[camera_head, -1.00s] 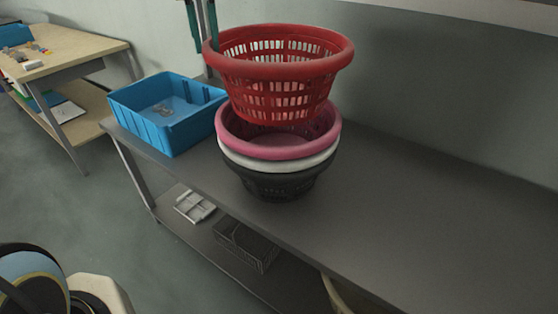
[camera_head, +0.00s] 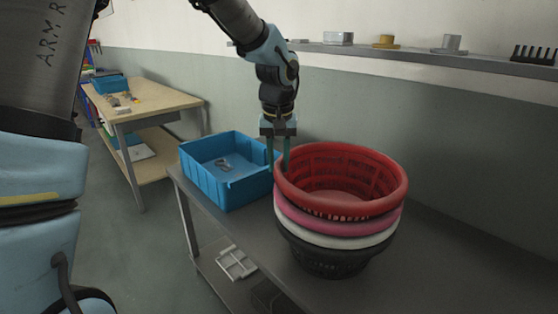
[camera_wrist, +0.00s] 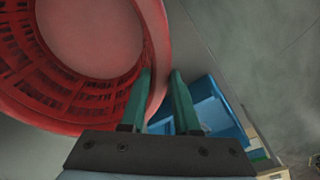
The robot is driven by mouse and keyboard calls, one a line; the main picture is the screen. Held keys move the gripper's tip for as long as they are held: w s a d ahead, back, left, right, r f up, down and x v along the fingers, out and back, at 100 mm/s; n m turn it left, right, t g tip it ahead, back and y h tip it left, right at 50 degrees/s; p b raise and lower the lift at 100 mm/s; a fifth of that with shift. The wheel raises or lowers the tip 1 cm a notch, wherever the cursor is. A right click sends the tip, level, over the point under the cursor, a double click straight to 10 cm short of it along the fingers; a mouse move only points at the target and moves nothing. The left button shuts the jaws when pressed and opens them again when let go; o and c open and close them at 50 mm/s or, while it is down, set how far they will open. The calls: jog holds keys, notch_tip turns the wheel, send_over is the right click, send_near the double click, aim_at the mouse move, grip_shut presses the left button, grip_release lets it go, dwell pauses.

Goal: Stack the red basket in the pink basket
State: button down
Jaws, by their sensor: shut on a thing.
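The red basket (camera_head: 340,203) sits upright inside the pink basket (camera_head: 343,229), its rim just above the pink rim. Only a band of the pink basket shows. Below it are a white basket (camera_head: 345,241) and a black basket (camera_head: 330,263) in the same stack. My gripper (camera_head: 279,170) points down at the left side of the stack, with its green fingers either side of the red rim. In the wrist view my gripper (camera_wrist: 160,76) has the rim of the red basket (camera_wrist: 60,105) between its fingers. The red basket looks empty.
A blue bin (camera_head: 215,190) stands on the grey table (camera_head: 440,265) just left of the stack. The table to the right is clear. A wall shelf (camera_head: 400,53) with small parts runs behind. A wooden table (camera_head: 150,95) stands at the far left.

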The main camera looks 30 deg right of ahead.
jog(key=shift+f+b, duration=0.4)
jog(key=shift+f, duration=0.05)
jog(key=c, duration=0.6)
grip_release()
jog(key=shift+c, duration=0.2)
jog(key=shift+r, duration=0.1)
jog(key=shift+r+p, duration=0.3)
jog(key=shift+p, duration=0.05)
notch_tip(320, 180, up, 12)
jog(key=s+b, duration=0.1)
jog(key=shift+s+a, duration=0.15)
jog(key=shift+a, duration=0.2)
